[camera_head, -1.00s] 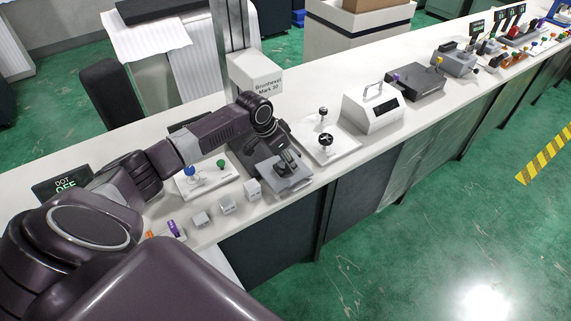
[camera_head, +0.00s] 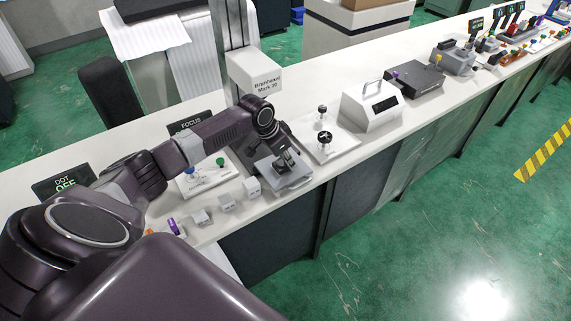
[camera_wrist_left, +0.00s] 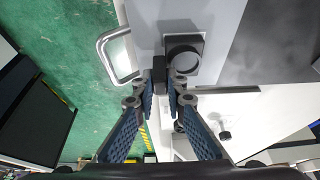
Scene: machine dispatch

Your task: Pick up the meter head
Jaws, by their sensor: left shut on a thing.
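In the left wrist view, the two blue-padded fingers of the left gripper (camera_wrist_left: 161,92) close on a small dark block, which I take to be the meter head (camera_wrist_left: 158,70). Beside it is a dark square piece with a round cap (camera_wrist_left: 183,60); I cannot tell whether they are one part. In the head view the fingers mostly hide the held block. I cannot tell whether it touches the plate. My right gripper is not in view.
Small white blocks (camera_head: 228,202) stand along the front edge, left of the plate. A white board with black knobs (camera_head: 325,140) and a white handled box (camera_head: 372,110) stand to the right. A metal handle (camera_wrist_left: 115,58) is close to the fingers. A FOCUS display (camera_head: 190,123) stands behind my arm.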

